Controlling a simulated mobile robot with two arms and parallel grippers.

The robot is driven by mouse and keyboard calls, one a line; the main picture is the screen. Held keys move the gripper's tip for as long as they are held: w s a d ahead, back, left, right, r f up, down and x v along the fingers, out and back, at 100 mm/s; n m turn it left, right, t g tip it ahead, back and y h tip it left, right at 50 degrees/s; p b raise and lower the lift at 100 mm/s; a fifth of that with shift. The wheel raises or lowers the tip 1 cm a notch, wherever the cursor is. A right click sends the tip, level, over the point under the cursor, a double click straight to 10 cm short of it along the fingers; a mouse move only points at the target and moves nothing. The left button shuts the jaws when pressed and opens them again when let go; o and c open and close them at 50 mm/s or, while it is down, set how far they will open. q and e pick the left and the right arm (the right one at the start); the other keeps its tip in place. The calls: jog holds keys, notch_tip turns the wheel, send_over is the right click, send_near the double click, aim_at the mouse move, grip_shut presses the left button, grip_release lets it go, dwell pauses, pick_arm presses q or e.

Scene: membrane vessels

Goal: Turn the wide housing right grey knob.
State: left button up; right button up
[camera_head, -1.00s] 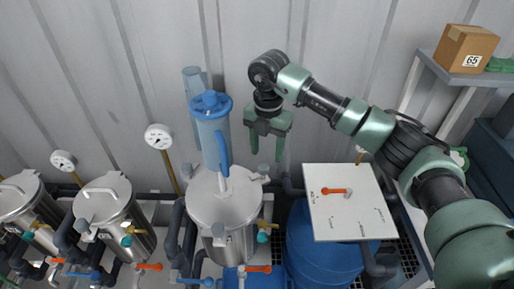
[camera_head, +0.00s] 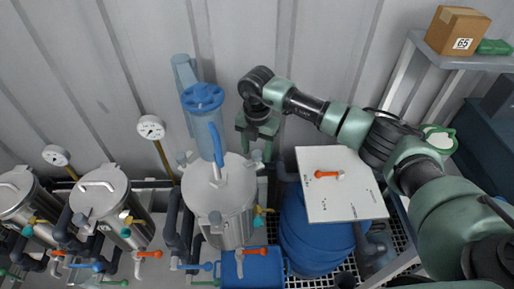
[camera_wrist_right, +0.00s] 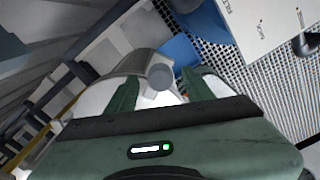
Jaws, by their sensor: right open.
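The wide housing (camera_head: 222,205) is a shiny steel vessel with a domed lid in the middle of the head view. Its right grey knob (camera_head: 258,156) sits at the right edge of the lid. The round grey end of this knob (camera_wrist_right: 160,76) shows clearly in the right wrist view. My right gripper (camera_head: 257,148) is open, fingers pointing down, right at the knob. In the wrist view its two green fingers (camera_wrist_right: 163,92) lie on either side of the knob, with gaps showing. My left gripper is not in view.
A blue cylinder (camera_head: 203,125) with a blue handle stands behind the housing. To the right are a white panel with an orange lever (camera_head: 340,195) and a blue barrel (camera_head: 305,240). Smaller steel vessels (camera_head: 100,205) and pipes are on the left.

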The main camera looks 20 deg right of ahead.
grip_shut()
